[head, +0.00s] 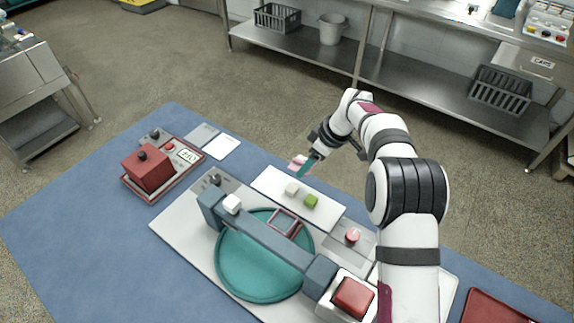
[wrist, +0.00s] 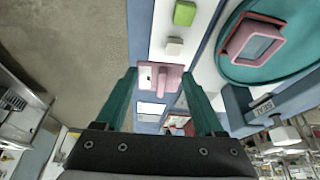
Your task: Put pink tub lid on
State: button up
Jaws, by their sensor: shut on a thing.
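A pink piece that looks like the tub lid (head: 297,161) is held at the tip of my gripper (head: 306,165), above the far edge of the blue mat. In the wrist view the pink lid (wrist: 167,80) sits between the two teal fingers of my gripper (wrist: 160,76), which is shut on it. An open, square, pink-rimmed tub (head: 285,223) stands on the round teal disc (head: 262,272), near the grey beam. The tub also shows in the wrist view (wrist: 233,47), at the upper right, apart from the lid.
A white board (head: 325,211) carries a green block (head: 311,201) and a white block (head: 292,189). A grey beam (head: 268,238) crosses above the disc. A red box (head: 146,168) stands at left, and a pink knob (head: 352,236) at right. The blue mat (head: 75,221) is clear at left.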

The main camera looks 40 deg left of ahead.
jog(key=shift+s+d+f, duration=0.5)
jog(key=shift+s+d, duration=0.15)
jog(key=shift+s, duration=1.7)
jog(key=shift+s+d+f, duration=0.45)
jog(key=shift+s+d, duration=0.15)
jog(key=shift+s, duration=1.8)
jog(key=shift+s+d+f, duration=0.5)
jog(key=shift+s+d, duration=0.15)
jog(key=shift+s, duration=1.7)
jog(key=shift+f, duration=0.2)
jog(key=o, duration=1.3)
notch_tip(320, 180, up, 7)
